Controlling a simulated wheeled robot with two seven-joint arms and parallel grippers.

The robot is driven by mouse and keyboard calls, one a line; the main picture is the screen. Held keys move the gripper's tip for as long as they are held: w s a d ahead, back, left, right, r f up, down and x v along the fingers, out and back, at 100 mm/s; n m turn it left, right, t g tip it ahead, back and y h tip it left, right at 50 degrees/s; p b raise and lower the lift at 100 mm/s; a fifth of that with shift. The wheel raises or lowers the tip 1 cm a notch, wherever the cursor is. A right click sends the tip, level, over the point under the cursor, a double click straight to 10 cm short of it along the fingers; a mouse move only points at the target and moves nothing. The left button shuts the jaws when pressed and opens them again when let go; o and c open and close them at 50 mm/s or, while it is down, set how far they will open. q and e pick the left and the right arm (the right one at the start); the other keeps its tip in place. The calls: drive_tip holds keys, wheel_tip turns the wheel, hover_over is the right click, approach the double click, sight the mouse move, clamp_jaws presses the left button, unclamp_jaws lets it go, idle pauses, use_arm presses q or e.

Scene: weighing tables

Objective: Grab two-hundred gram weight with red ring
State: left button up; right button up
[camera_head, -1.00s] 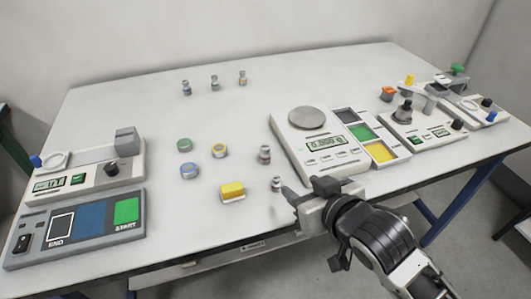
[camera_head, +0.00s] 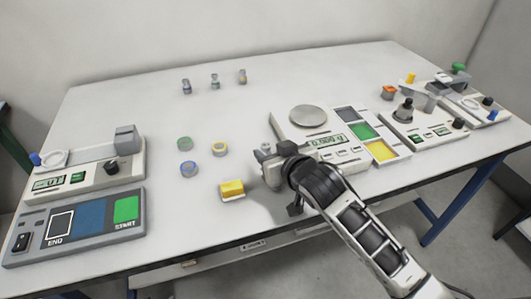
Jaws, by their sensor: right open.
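A small metal weight (camera_head: 265,146), which showed a reddish band a second ago, stands left of the large scale. Only its top seems to show now; its band is hidden. My right gripper (camera_head: 264,155) is open with its fingertips at this weight; I cannot tell whether they touch it. Another small weight, seen nearer the front edge earlier, is now hidden behind my right gripper and arm. Three more weights stand at the back: one with a bluish band (camera_head: 186,87), one greenish (camera_head: 214,82), one orange-brown (camera_head: 242,77). My left gripper is not in view.
The large scale (camera_head: 291,132) is close right of my gripper. A yellow block (camera_head: 232,189) lies to its left, with green (camera_head: 184,143), yellow (camera_head: 220,149) and blue (camera_head: 189,169) rings beyond. Devices stand at both table ends.

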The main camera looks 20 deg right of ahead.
sight(265, 153)
drive_tip(key=shift+x, duration=1.35)
clamp_jaws()
